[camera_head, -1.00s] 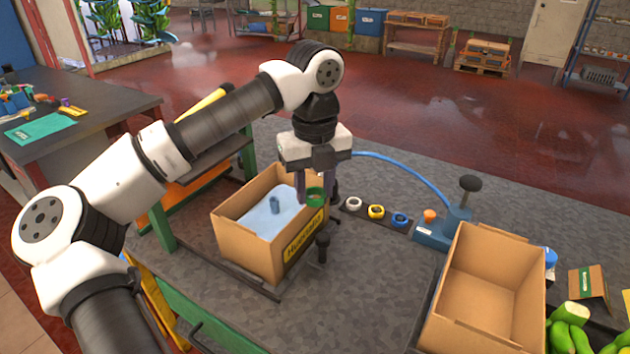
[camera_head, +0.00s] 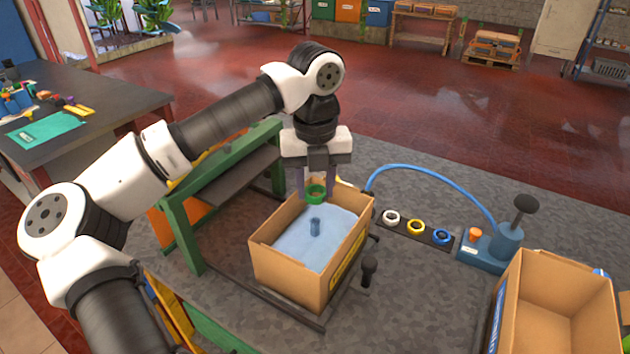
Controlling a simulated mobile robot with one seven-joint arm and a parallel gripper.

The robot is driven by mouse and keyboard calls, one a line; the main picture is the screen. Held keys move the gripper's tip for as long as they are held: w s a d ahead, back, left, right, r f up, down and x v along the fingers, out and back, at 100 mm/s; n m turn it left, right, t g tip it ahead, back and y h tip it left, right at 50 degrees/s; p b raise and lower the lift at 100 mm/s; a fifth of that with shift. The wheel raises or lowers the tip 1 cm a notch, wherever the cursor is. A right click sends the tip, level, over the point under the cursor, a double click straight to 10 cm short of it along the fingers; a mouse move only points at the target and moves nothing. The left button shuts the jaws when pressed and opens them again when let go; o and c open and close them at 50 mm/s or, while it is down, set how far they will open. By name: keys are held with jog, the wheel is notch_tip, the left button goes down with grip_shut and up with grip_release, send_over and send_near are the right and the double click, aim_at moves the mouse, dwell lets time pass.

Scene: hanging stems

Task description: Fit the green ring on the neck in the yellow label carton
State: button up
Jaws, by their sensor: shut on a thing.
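The carton with the yellow label (camera_head: 283,274) stands open on the grey bench. Its label shows only as a strip on its right side. A light blue liner (camera_head: 293,243) fills the carton, and a blue neck (camera_head: 315,227) stands up from its middle. My gripper (camera_head: 316,191) points down at the carton's far edge, behind the neck in the picture. It is shut on the green ring (camera_head: 316,197). The ring is above the neck's level and apart from it.
White (camera_head: 391,217), yellow (camera_head: 416,226) and blue (camera_head: 441,236) rings lie on a dark strip right of the carton. A blue pump device (camera_head: 492,246) with a hose stands beyond. An empty carton (camera_head: 560,300) is at the lower right. A dark knob (camera_head: 368,268) stands beside the labelled carton.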

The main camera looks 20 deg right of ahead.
aim_at(315, 221)
jog(key=shift+f+b, duration=3.35)
jog(key=shift+f, duration=0.95)
jog(key=shift+f+b, duration=0.55)
jog(key=shift+f, duration=0.05)
jog(key=o, duration=1.6)
jog(key=shift+r, duration=0.45)
jog(key=shift+r+p, duration=0.7)
jog(key=shift+r, duration=0.35)
notch_tip(315, 221, up, 9)
jog(key=p, duration=0.5)
jog(key=shift+f, duration=0.2)
